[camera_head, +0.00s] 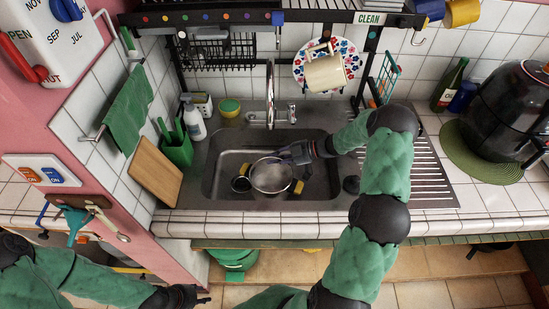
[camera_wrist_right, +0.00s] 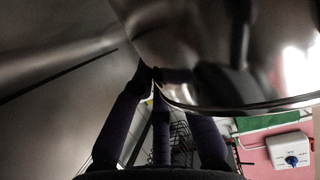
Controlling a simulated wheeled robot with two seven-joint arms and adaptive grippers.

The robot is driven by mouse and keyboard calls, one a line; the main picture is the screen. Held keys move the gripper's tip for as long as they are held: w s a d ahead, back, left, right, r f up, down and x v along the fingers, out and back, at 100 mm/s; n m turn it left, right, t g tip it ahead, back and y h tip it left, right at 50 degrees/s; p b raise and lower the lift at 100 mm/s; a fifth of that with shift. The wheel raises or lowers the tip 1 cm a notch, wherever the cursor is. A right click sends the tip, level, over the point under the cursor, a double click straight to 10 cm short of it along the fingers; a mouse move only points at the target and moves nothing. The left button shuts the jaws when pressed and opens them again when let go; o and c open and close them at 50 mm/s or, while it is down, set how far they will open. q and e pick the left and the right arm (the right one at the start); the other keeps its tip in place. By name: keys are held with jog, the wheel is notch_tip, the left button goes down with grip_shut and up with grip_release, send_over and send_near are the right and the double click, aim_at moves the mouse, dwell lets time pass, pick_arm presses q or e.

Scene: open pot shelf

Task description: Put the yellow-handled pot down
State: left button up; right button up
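The yellow-handled pot (camera_head: 272,178) is a round steel pot in the sink basin, with a yellow handle (camera_head: 298,187) at its right and a yellow bit at its left. My right gripper (camera_head: 288,157) reaches over the basin to the pot's upper right rim. In the right wrist view the shiny pot (camera_wrist_right: 220,60) fills the upper middle, and the dark fingers (camera_wrist_right: 165,95) are at its rim, partly hidden behind it. I cannot tell whether they clamp it. My left gripper (camera_head: 188,297) is low at the left, away from the pot, its fingers unclear.
The faucet (camera_head: 270,95) rises behind. A ribbed drainboard (camera_head: 425,175) is on the right. A white cup (camera_head: 325,73) and floral plate (camera_head: 347,52) hang above. A cutting board (camera_head: 155,172) leans left.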

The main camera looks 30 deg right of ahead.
jog(key=o, duration=0.4)
jog(key=shift+p+v, duration=1)
jog(key=shift+v, duration=2.85)
jog(key=shift+a+r, duration=0.1)
